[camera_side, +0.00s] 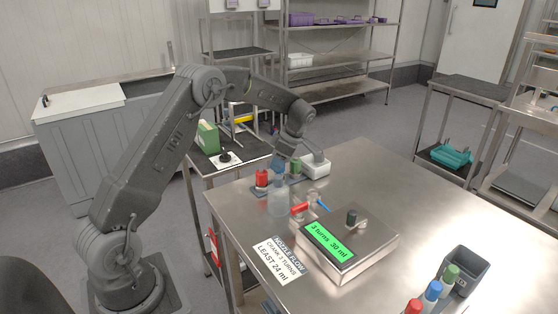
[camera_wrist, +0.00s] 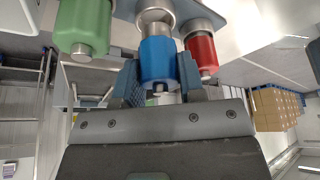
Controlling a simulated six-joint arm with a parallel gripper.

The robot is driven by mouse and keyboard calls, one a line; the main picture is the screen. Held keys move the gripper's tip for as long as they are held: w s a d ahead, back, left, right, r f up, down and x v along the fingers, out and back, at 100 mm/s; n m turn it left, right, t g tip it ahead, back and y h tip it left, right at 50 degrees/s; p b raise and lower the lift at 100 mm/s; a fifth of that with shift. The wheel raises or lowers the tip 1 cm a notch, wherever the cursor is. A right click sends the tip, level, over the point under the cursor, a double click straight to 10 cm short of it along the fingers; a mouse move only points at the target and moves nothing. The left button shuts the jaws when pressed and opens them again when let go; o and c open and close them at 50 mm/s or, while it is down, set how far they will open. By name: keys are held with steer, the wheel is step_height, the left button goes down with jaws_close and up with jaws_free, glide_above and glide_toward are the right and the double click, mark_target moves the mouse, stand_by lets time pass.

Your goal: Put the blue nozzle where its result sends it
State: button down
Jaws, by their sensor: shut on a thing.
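The blue nozzle (camera_wrist: 158,62) is between the fingers of my gripper (camera_wrist: 158,84) in the wrist view, and the gripper is shut on it. Its far end meets a metal collar (camera_wrist: 155,18); I cannot tell if it is still attached there. In the side view my gripper (camera_side: 281,170) is at the stand behind the clear bottle (camera_side: 278,202) and largely hides the blue nozzle. The green display (camera_side: 327,241) on the metal box reads "3 turns 30 ml". The card (camera_side: 281,260) reads "NOZZLE FLOW, CRANK 3 TURNS, LEAST 24 ml".
A red nozzle (camera_wrist: 201,52) and a green nozzle (camera_wrist: 84,28) flank the blue one closely. A white tray (camera_side: 316,167) stands just beyond. A dark bin (camera_side: 470,268) and red, blue and green-topped pieces (camera_side: 433,290) are at the front right.

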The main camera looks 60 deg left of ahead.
steer(key=shift+f, duration=1.1)
stand_by(0.6)
steer(key=c, duration=0.6)
jaws_free()
steer(key=shift+c, duration=0.2)
steer(key=v, duration=1.3)
steer(key=shift+w+r, duration=0.2)
steer(key=shift+r, duration=0.15)
